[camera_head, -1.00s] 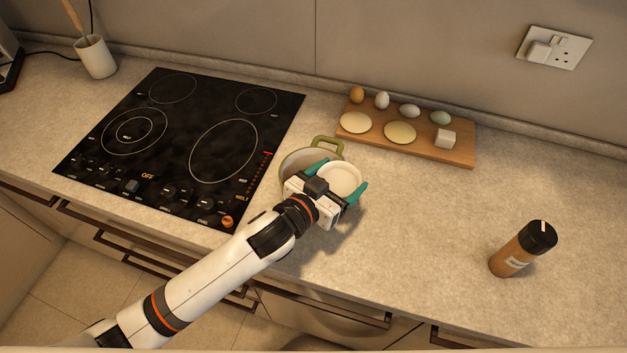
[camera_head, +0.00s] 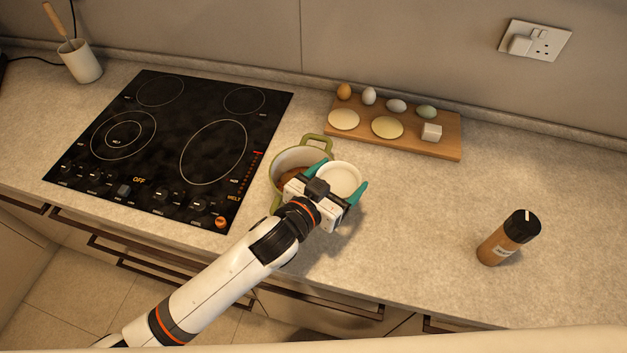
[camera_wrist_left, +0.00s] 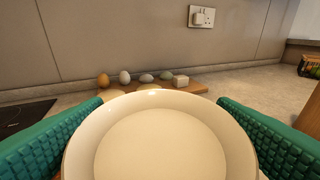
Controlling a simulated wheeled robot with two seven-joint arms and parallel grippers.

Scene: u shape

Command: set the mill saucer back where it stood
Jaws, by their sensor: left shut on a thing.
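The mill saucer (camera_head: 339,179), a small round cream dish, is held between the teal fingers of my left gripper (camera_head: 343,180). It also fills the lower middle of the left wrist view (camera_wrist_left: 160,140), with a finger on each side. It appears held above the counter, just right of the green pot. The pepper mill (camera_head: 509,238), brown with a black top, stands on the bare counter at the right. My right gripper is not in view.
A green pot (camera_head: 316,142) with brown contents stands beside my left gripper. A black hob (camera_head: 170,145) lies to the left. A wooden board (camera_head: 440,148) with several eggs, two pale discs and a white cube lies behind. The counter between board and mill is clear.

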